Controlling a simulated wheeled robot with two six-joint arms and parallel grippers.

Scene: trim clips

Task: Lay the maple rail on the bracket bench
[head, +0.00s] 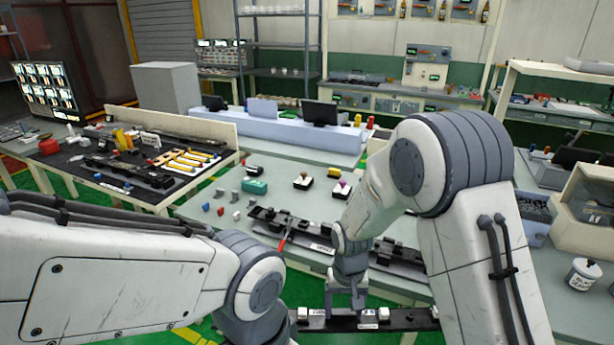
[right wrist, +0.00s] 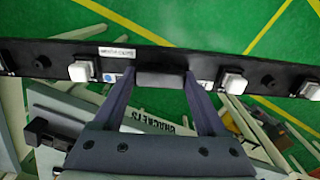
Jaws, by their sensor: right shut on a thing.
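My right gripper (head: 355,296) is shut on a long black rail, taken to be the maple rail (head: 398,320), and holds it near its middle. The rail carries white clips and a small white label too small to read. In the right wrist view the fingers (right wrist: 160,82) close around a dark block on the rail (right wrist: 30,52), which spans the picture, above green floor.
Dark racks (head: 268,222) lie along the bench's near side, partly behind my right arm, with a red-handled tool (head: 287,232) there. Another table (head: 200,186) with a black mat stands left.

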